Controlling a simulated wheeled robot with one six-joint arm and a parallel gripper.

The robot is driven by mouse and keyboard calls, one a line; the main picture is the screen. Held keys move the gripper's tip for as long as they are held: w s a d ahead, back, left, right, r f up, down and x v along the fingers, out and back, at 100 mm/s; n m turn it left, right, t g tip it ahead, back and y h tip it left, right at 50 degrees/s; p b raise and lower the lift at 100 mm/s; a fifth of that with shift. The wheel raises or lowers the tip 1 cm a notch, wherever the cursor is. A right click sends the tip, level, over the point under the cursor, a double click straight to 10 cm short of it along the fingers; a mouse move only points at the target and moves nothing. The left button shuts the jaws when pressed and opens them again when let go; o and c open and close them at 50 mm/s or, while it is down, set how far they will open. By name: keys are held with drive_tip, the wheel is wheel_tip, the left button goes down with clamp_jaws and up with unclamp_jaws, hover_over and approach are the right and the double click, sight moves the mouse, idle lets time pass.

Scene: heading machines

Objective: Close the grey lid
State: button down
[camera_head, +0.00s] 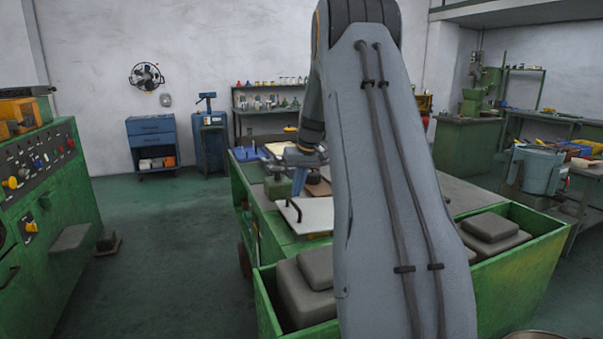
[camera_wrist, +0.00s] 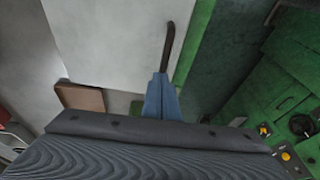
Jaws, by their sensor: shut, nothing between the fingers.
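The grey lid (camera_head: 312,222) is a pale flat panel on the green machine bench, partly hidden behind my arm in the head view. A dark bar handle (camera_head: 292,209) stands at its left edge. In the wrist view the lid (camera_wrist: 105,40) fills the upper left, with the handle (camera_wrist: 168,45) along its right edge. My gripper (camera_wrist: 161,80) is shut and empty, with its tips close to the lower end of the handle in that view. I cannot tell whether they touch. In the head view my gripper (camera_head: 299,180) is beyond the lid. The lid's exact tilt is unclear.
A green bin with grey blocks (camera_head: 305,285) stands in front of the lid. A brown block (camera_head: 318,188) and blue tray (camera_head: 249,154) lie farther back. A green control console (camera_head: 45,220) stands left, with open floor (camera_head: 165,250) between.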

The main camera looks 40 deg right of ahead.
sight(293, 204)
drive_tip(key=shift+a+f, duration=0.2)
drive_tip(key=shift+f, duration=0.55)
drive_tip(key=shift+f, duration=0.1)
drive_tip(key=f, duration=0.1)
drive_tip(key=a+f+b, duration=0.1)
drive_tip(key=f, duration=0.1)
drive_tip(key=shift+w+a, duration=0.15)
drive_tip(key=shift+w, duration=0.05)
drive_tip(key=shift+r+p, duration=0.3)
drive_tip(key=shift+r, duration=0.15)
drive_tip(key=r+p, duration=0.1)
drive_tip(key=r, duration=0.1)
drive_tip(key=d+r, duration=0.1)
drive_tip(key=r, duration=0.1)
drive_tip(key=shift+s+r+p, duration=0.15)
drive_tip(key=shift+r+p, duration=0.1)
drive_tip(key=shift+p, duration=0.1)
drive_tip(key=b+v, duration=0.2)
drive_tip(key=v, duration=0.7)
drive_tip(key=shift+a+b, duration=0.4)
drive_tip(key=shift+a, duration=0.15)
